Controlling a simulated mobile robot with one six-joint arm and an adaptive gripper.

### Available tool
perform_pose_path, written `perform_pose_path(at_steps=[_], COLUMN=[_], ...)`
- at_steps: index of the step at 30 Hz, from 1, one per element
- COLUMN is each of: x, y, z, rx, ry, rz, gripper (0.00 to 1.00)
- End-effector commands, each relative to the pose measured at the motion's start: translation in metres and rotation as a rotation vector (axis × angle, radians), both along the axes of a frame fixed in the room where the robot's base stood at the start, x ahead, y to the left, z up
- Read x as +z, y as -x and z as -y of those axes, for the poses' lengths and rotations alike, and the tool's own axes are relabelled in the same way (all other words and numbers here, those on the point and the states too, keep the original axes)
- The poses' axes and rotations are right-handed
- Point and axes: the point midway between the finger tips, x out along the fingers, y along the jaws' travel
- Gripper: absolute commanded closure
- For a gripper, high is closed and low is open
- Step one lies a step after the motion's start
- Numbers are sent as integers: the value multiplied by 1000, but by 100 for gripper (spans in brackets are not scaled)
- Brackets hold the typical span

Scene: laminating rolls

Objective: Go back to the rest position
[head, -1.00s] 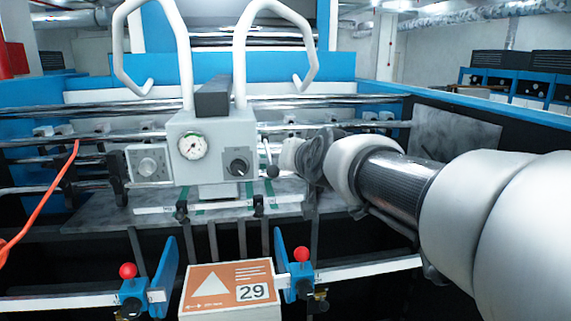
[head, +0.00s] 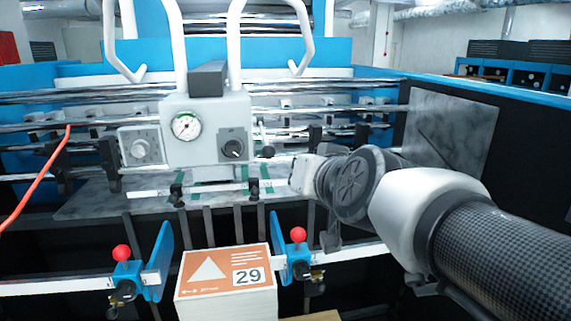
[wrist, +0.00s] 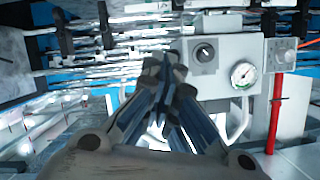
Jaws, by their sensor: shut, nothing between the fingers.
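My arm reaches in from the right side of the head view. Its wrist is in front of the machine, to the right of the grey control box (head: 207,112). In the wrist view my gripper (wrist: 164,66) is shut and empty, its fingertips together. The control box carries a round gauge (head: 186,126), which also shows in the wrist view (wrist: 243,75), and a black knob (head: 233,149), also in the wrist view (wrist: 204,53). The wrist picture is turned over, with the gauge right of the knob. In the head view the fingertips are hard to make out.
A stack with an orange label marked 29 (head: 226,272) stands at the front between two blue guides with red knobs (head: 122,253) (head: 298,235). White bent handles (head: 180,45) rise over the box. Metal rollers cross behind. An orange cable (head: 42,180) hangs at left.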

Motion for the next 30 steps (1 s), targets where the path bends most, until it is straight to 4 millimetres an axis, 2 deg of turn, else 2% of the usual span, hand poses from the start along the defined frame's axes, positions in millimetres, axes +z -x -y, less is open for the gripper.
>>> perform_pose_path(at_steps=[2, 5, 9, 12, 15, 18, 22, 30], x=[-16, -54, -120, -160, -190, -208, -218, -218], y=[17, 56, 128, 178, 220, 248, 264, 264], z=[6, 21, 50, 70, 88, 100, 106, 106], rx=[10, 28, 36, 26, 10, -3, -14, -14], ry=[27, 90, 191, 253, 300, 331, 348, 348], rz=[-51, -168, -384, -526, -645, -725, -773, -773], gripper=[100, 100, 100, 100, 100, 100, 100, 100])
